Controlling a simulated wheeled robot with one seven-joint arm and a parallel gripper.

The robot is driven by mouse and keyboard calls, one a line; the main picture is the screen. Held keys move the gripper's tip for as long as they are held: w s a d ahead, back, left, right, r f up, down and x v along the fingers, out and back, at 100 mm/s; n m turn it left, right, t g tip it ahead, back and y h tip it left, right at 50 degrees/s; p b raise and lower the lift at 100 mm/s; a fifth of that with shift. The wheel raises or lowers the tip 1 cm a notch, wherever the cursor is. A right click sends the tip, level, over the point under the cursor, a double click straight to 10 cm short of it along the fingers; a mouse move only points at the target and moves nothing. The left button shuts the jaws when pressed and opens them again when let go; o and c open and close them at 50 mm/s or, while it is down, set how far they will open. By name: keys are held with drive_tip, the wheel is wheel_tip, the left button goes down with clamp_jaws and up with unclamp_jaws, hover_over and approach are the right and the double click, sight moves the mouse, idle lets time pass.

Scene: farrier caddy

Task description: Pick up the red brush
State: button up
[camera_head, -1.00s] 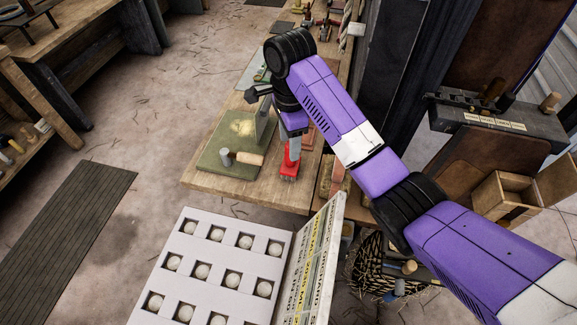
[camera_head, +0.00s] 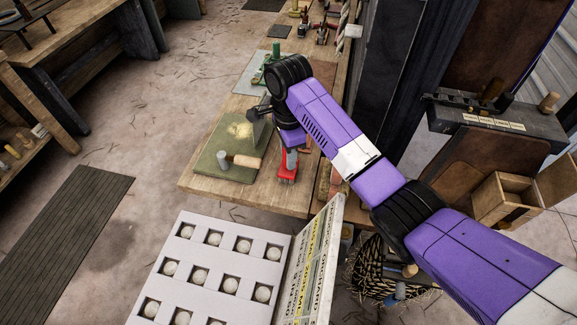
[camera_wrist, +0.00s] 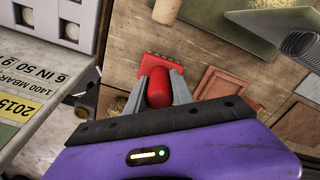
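The red brush (camera_head: 287,173) stands on the front end of the wooden workbench (camera_head: 235,192), bristles down. In the wrist view its rounded red handle (camera_wrist: 158,88) points up toward the camera, above its wide red base (camera_wrist: 147,64). My gripper (camera_head: 291,159) is over the brush, pointing down. In the wrist view my gripper (camera_wrist: 163,78) has one grey finger on each side of the handle. The fingers look spread, with the handle between them. Whether either finger touches it is hard to tell.
A green mat (camera_head: 213,168) with a wooden-handled tool (camera_head: 246,162) lies left of the brush. A box of white balls (camera_head: 187,253) with an upright printed lid (camera_head: 315,255) stands before the bench. Brown pieces (camera_wrist: 217,83) lie beside the brush. A dark post stands right.

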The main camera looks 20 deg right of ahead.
clamp_jaws()
drive_tip(key=shift+r, duration=0.1)
drive_tip(key=shift+r, duration=0.4)
wheel_tip(320, 180, up, 27)
drive_tip(key=p, duration=0.6)
idle(1.4)
